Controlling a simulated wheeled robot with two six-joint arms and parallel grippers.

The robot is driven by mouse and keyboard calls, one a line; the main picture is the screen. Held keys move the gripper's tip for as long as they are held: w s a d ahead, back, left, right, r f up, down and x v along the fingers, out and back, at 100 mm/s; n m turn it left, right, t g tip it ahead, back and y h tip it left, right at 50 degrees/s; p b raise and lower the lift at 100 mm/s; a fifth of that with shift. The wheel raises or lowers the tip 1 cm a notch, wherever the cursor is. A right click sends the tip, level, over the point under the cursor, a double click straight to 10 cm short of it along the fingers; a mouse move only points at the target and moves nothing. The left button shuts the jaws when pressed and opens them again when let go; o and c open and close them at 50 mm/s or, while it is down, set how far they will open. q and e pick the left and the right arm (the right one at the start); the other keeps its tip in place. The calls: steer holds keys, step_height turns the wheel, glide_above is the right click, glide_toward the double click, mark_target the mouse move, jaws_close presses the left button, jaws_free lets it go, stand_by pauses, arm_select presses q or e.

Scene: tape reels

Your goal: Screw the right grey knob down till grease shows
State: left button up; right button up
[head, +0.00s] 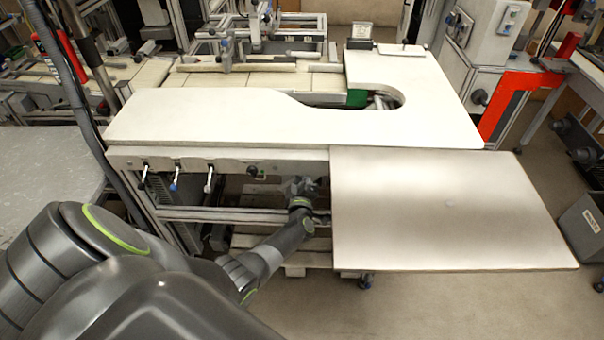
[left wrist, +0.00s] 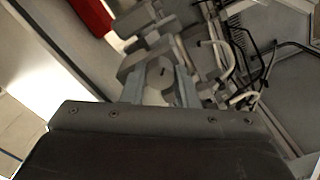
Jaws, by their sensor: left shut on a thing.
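My left arm reaches from the left to under the table's front edge in the head view, with its gripper (head: 298,187) small and partly hidden in shadow there. In the left wrist view, the gripper (left wrist: 159,90) has its two pale fingers on either side of a grey knob (left wrist: 158,74) with a small dark mark on its face. The gripper is shut on this knob. Other grey parts (left wrist: 190,48) lie just beyond it. I cannot make out the knob in the head view. No grease can be made out. My right gripper is not in view.
The L-shaped white tabletop (head: 220,115) overhangs my left gripper. A lower pale panel (head: 440,210) stands to its right. Several small levers (head: 175,178) stick out of the front rail. In the left wrist view, pale hoses and black wires (left wrist: 245,60) run right of the knob.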

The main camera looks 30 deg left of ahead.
arm_select(q)
steer(key=shift+f+m+p, duration=0.1)
steer(key=shift+m+p, duration=1.15)
steer(key=shift+m, duration=3.75)
steer(key=shift+s, duration=0.1)
steer(key=o, duration=1)
steer(key=p+v, duration=0.2)
steer(key=v, duration=1.5)
steer(key=shift+s, duration=0.15)
